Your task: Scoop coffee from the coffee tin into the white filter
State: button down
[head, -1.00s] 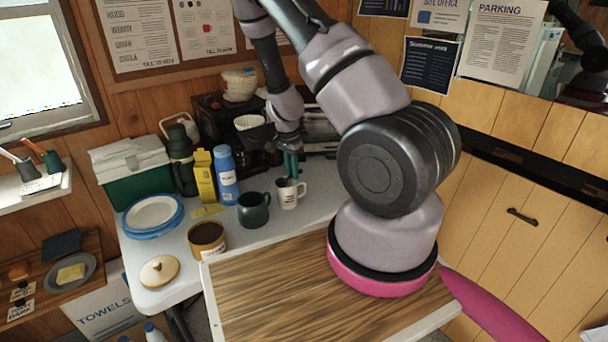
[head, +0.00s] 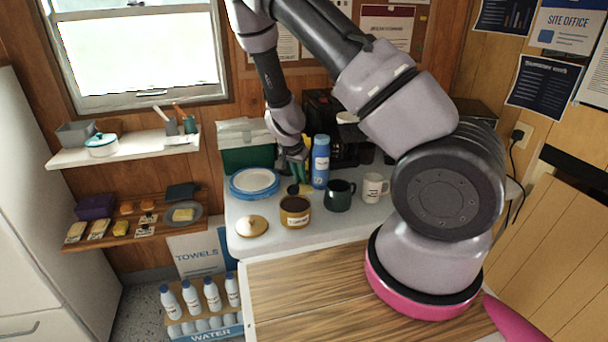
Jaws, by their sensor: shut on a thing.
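The open coffee tin (head: 295,213) stands on the white table, brown with a pale label and dark contents. Its round tan lid (head: 252,226) lies to its left. My gripper (head: 294,163) is above and behind the tin, pointing down, shut on what looks like a dark scoop (head: 293,188). The scoop's bowl is small and dark; I cannot tell whether it holds coffee. The white filter (head: 347,117) shows only partly at the black coffee maker (head: 322,108), behind my arm.
A blue bottle (head: 320,162), a dark green mug (head: 339,196) and a white mug (head: 374,188) stand right of the tin. White plates with blue ones (head: 254,183) lie left, before a green cooler (head: 246,158).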

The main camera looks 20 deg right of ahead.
aim_at(295, 191)
jog(key=shift+s+a+f+t+h, duration=0.25)
jog(key=shift+f+t+h, duration=0.15)
jog(key=shift+f, duration=0.1)
jog(key=shift+s+a+f+t+h, duration=0.1)
jog(key=shift+s+f+t+h, duration=0.15)
jog(key=shift+f+h, duration=0.2)
jog(key=shift+f, duration=0.75)
jog(key=shift+s+a+f, duration=0.15)
jog(key=shift+f, duration=0.35)
jog(key=shift+s+a+f, duration=0.1)
jog(key=shift+f, duration=1)
jog(key=shift+a+r, duration=0.1)
